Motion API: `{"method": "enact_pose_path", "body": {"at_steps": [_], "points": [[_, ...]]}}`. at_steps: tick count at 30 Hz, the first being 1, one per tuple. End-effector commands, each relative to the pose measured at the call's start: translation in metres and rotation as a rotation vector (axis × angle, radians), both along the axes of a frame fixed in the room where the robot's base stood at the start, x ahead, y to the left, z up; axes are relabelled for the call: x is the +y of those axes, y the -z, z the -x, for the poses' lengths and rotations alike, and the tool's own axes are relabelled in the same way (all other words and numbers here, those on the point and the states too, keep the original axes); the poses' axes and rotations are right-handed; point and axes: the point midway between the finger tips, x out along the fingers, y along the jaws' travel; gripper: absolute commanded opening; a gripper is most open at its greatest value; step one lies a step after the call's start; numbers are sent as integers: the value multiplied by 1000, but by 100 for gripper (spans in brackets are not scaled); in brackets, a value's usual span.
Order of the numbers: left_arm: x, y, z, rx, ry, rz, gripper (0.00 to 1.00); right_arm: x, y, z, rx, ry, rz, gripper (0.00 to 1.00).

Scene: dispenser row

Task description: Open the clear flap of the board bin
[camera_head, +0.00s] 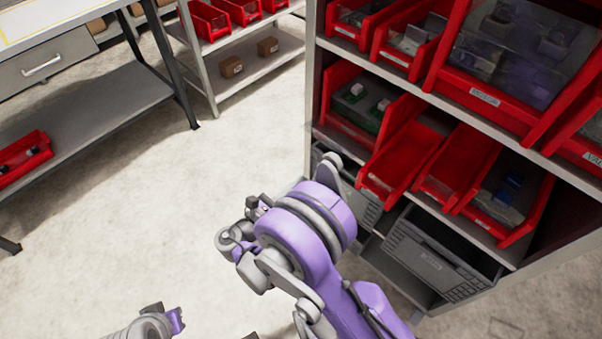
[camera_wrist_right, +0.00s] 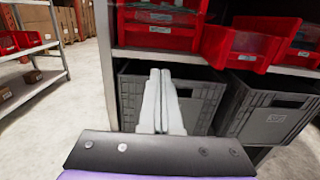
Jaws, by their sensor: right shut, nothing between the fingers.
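The board bin (camera_head: 352,133) is a red bin at the left end of the middle shelf, with green boards showing inside. Its clear flap is hard to make out, so I cannot tell its position. In the right wrist view a red bin front with a pale label (camera_wrist_right: 160,30), probably the same bin, sits above the fingers. My right gripper (camera_head: 330,165) is just below and left of the bin, apart from it. Its fingers (camera_wrist_right: 161,100) are together, empty, in front of a grey crate. Only a piece of my left arm shows at the bottom left.
Grey crates (camera_head: 432,262) stand under the shelf. Other red bins (camera_head: 402,155) fill the row to the right, and larger clear-fronted bins (camera_head: 510,60) sit above. The shelf's left upright (camera_head: 311,80) is close to the gripper. Open floor (camera_head: 130,220) lies left.

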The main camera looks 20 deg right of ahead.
Motion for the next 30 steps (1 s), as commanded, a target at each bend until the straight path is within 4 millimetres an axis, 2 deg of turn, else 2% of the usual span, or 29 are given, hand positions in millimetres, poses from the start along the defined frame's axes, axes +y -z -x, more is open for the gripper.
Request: {"method": "enact_pose_path", "body": {"at_steps": [3,11,13,18,30], "points": [[0,1,0,0,0,0,0,-26,-1,-9,-1,5,2,0],[0,1,0,0,0,0,0,-76,-3,-30,-2,4,1,0],[0,-4,0,-1,0,0,0,-75,-19,-30,-3,0,1,0],[0,-8,0,-3,0,0,0,-78,-37,-32,-3,0,1,0],[0,-8,0,-3,0,0,0,-79,-42,-32,-3,0,1,0]]}}
